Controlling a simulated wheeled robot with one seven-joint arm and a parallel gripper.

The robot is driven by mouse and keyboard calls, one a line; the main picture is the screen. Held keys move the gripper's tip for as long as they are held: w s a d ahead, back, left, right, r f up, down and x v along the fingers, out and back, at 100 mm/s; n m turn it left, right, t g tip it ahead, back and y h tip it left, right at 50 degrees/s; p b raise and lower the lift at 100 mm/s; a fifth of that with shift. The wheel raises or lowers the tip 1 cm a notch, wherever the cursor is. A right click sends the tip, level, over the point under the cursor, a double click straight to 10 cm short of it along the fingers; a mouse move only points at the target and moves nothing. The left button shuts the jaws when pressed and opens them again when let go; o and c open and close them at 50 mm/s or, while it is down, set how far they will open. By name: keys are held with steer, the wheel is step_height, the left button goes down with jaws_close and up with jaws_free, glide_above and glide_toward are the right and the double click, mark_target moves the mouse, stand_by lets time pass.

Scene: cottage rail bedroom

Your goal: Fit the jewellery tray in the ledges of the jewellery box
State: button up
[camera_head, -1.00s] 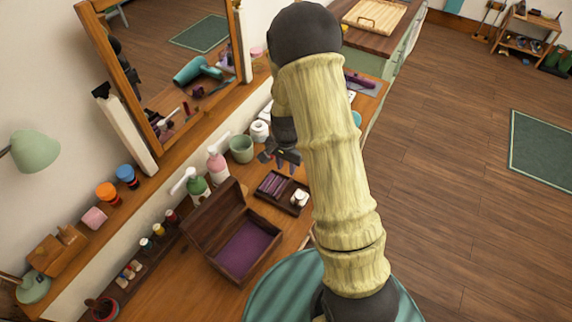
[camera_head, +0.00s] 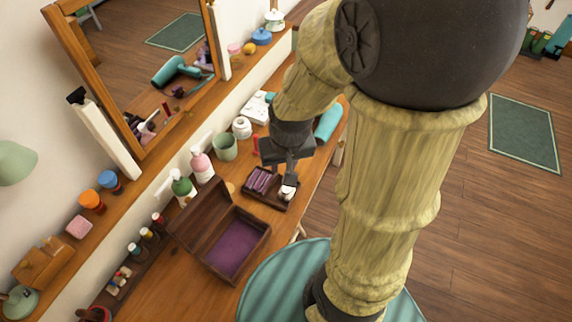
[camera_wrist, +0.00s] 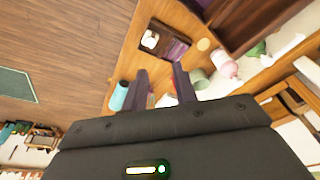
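The jewellery tray (camera_head: 261,201) is a small dark wooden tray with purple padded slots and small white items in its right end. It lies on the wooden dressing table; the wrist view shows it too (camera_wrist: 178,50). The jewellery box (camera_head: 243,267) stands to its lower left in the head view, lid tilted open, purple lining bare inside. Part of it shows at the upper right of the wrist view (camera_wrist: 238,22). My gripper (camera_head: 289,176) is above the tray's right end in the head view, and the wrist view shows its two fingers (camera_wrist: 161,69) apart and empty.
A green pump bottle (camera_head: 182,187), a pink bottle (camera_head: 202,166), a green cup (camera_head: 225,147) and a white jar (camera_head: 242,128) stand behind the tray. The mirror (camera_head: 165,75) rises at the wall. A teal stool (camera_head: 270,285) is beside the table.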

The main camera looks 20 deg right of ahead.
steer(key=shift+s+r+n, duration=0.4)
steer(key=shift+s, duration=0.4)
steer(key=m+g+p, duration=0.2)
steer(key=m+p, duration=0.1)
steer(key=m, duration=0.6)
glide_above(268, 184)
step_height(268, 184, down, 12)
steer(key=shift+r, duration=0.2)
steer(key=shift+s, duration=0.15)
step_height(268, 184, down, 12)
steer(key=p, duration=0.3)
steer(key=shift+f, duration=0.1)
